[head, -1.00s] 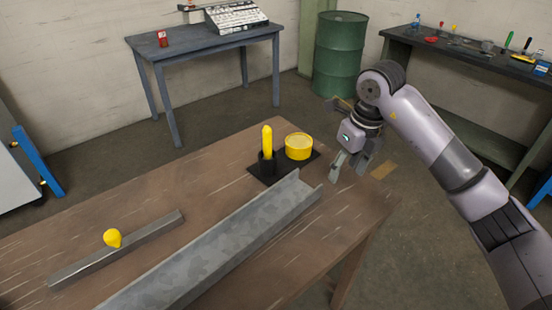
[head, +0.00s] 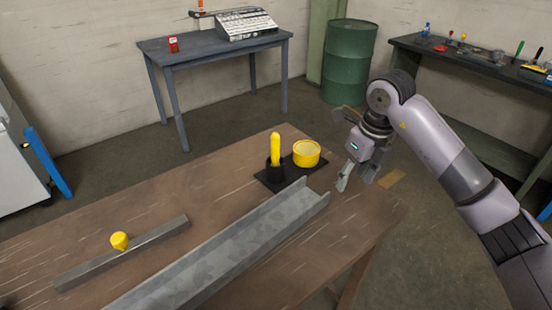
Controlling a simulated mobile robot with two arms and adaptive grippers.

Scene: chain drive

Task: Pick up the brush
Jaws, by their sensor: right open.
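The brush (head: 275,148) stands upright in a black holder (head: 275,174), with its yellow handle pointing up. Its lower end is hidden in the holder. The holder is on a dark mat (head: 272,184) at the far part of the brown wooden table (head: 230,185). My right gripper (head: 356,180) is open and empty, fingers pointing down, to the right of the brush and apart from it, near the table's right edge. My left gripper is not in view.
A round yellow tin (head: 306,153) stands beside the brush, between it and my right gripper. A long grey metal channel (head: 225,252) lies in front. A metal bar (head: 125,254) with a yellow knob-like piece (head: 119,240) lies at left.

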